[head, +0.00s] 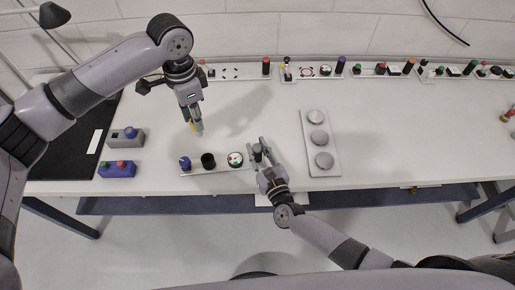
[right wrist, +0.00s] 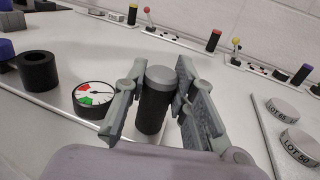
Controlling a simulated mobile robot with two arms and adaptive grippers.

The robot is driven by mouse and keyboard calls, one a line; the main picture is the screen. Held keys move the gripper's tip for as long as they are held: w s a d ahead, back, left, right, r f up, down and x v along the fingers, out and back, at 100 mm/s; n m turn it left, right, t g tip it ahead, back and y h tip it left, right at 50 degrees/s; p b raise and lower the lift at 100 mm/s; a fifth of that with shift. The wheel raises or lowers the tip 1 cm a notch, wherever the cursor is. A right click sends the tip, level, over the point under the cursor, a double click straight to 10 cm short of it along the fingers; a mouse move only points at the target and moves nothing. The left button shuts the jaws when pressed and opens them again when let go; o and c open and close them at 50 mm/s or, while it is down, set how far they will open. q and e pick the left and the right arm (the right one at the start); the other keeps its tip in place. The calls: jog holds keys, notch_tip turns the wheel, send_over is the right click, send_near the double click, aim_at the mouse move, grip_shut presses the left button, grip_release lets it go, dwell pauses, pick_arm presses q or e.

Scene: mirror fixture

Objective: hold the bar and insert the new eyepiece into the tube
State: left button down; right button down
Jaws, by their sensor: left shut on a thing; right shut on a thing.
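A pale bar (head: 222,168) lies on the table. It carries a blue knob (head: 185,162), an upright black tube (head: 208,160) with an open top, a round dial (head: 235,159) and, at its right end, a dark post with a grey cap. The tube also shows in the right wrist view (right wrist: 38,72). My right gripper (head: 259,149) is shut on the dark post (right wrist: 154,100), one finger on each side. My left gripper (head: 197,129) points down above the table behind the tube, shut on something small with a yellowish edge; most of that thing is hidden.
A white tray with grey lot discs (head: 318,137) lies to the right. A grey box with a blue knob (head: 127,137) and a blue box with coloured buttons (head: 117,170) stand at the left. Several fixtures line the back edge. The table between is clear.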

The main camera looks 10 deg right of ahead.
aim_at(200, 134)
pick_arm(q)
jog(key=shift+f, duration=0.1)
jog(key=shift+n, duration=0.5)
notch_tip(200, 134, down, 5)
jog(key=shift+f, duration=0.1)
jog(key=shift+f, duration=0.1)
jog(key=shift+f, duration=2.8)
jog(key=shift+f, duration=2.2)
jog(key=c, duration=1.2)
grip_release()
jog(key=shift+r, duration=0.1)
